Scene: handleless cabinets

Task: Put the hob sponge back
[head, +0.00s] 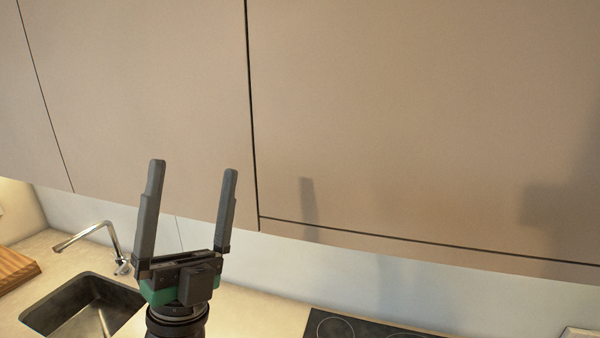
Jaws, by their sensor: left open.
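My left gripper (190,212) is open and empty. It points up in front of the beige wall cabinets, between the sink and the hob in the picture. The hob (345,326) is black glass and only its back strip shows at the bottom edge. No sponge is in view. My right gripper is not in view.
Beige handleless wall cabinets (420,110) fill the upper picture, with dark gaps between their fronts. Below are a pale backsplash (400,285), a counter (255,305), a sink (85,302), a chrome tap (112,240) and a wooden board (14,267).

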